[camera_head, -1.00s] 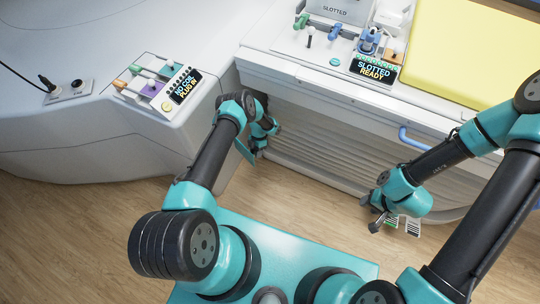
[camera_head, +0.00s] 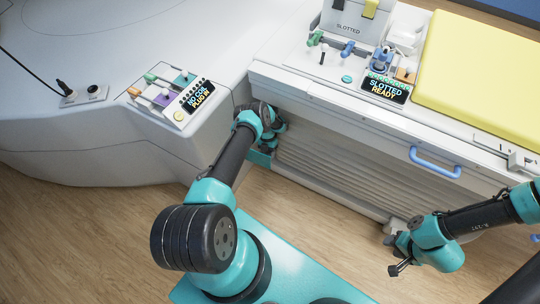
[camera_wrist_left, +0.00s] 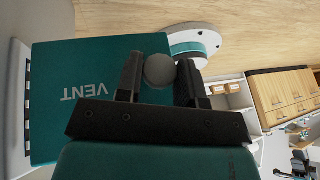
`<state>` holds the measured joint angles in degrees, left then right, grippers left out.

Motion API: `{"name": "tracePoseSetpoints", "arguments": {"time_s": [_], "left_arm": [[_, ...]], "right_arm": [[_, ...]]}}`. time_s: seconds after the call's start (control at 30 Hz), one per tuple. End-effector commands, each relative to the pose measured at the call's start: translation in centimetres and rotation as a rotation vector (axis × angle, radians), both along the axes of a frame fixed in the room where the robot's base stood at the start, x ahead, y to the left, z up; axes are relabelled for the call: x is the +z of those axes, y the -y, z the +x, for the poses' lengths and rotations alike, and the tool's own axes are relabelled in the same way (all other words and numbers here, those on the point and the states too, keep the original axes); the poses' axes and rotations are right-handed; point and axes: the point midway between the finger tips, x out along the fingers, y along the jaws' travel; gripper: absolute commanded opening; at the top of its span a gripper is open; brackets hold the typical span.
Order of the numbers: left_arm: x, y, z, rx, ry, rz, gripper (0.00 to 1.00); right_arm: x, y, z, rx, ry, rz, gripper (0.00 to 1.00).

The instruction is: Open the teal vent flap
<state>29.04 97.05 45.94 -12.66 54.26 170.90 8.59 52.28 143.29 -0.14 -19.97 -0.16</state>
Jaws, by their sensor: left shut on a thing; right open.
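The teal vent flap (camera_wrist_left: 90,70) fills the left part of the left wrist view, with "VENT" upside down on it. A dark strip with pale slots runs along its left edge, and wood floor shows beyond its top edge. A round grey knob (camera_wrist_left: 160,71) sits between the fingers of my left gripper (camera_wrist_left: 159,75), which is shut on it. In the head view the flap (camera_head: 260,159) shows only partly, low beside my left gripper (camera_head: 270,140), whose arm hides much of it. My right gripper (camera_head: 397,268) is open and empty, low above the floor at right.
The ribbed cabinet front (camera_head: 340,170) runs to the right of the flap under the white bench. A blue handle (camera_head: 435,162) sticks out of the bench front. A rounded white housing with a small control panel (camera_head: 172,95) is at left. Wood floor (camera_head: 90,230) is clear at lower left.

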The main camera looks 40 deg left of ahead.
Motion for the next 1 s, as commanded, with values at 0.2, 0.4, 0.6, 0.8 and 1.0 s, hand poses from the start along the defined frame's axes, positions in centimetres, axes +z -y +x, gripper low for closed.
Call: {"name": "tracePoseSetpoints", "arguments": {"time_s": [0.2,0.4,0.6,0.8,1.0], "left_arm": [[0.0,0.1,-0.1,0.0,-0.002,-0.001,0.37],[0.0,0.0,-0.1,0.0,-0.001,0.0,0.56],[0.0,0.0,0.0,-0.001,-0.001,-0.001,0.61],[0.0,0.2,-0.2,-0.018,-0.001,-0.001,0.61],[0.1,1.0,-1.3,-0.112,-0.002,-0.001,0.61]], "right_arm": [[0.0,0.0,0.0,0.0,0.0,0.0,0.43],[0.0,0.0,0.0,0.0,0.0,0.0,0.43],[0.0,0.0,0.0,0.0,0.0,0.0,0.43],[0.0,-0.1,0.1,0.003,0.0,0.0,0.43],[0.0,-0.9,0.6,0.025,0.001,0.0,0.43]]}}
